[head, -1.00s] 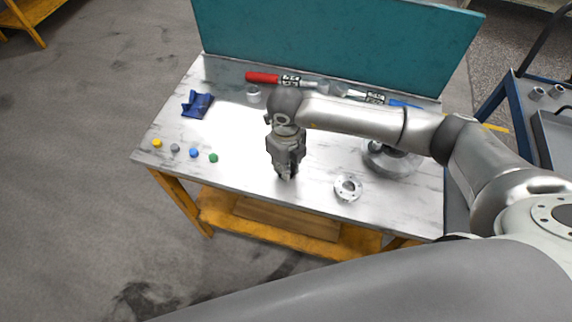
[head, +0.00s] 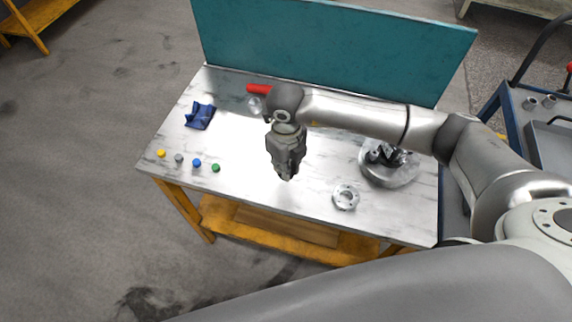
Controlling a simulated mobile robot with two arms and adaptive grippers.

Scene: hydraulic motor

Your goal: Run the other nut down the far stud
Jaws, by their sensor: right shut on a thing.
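My right gripper (head: 287,176) points down above the middle front of the bench, left of the motor. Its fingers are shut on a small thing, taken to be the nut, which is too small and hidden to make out. The hydraulic motor (head: 391,154), with dark and silver parts, is on a round metal base (head: 392,180) at the right of the bench, partly hidden by my right arm. I cannot pick out its studs or any nut on them. My left gripper is not in view.
A metal ring with holes (head: 346,198) lies near the front edge. Several coloured caps (head: 196,163) line the left front. A teal panel (head: 330,45) closes the back.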

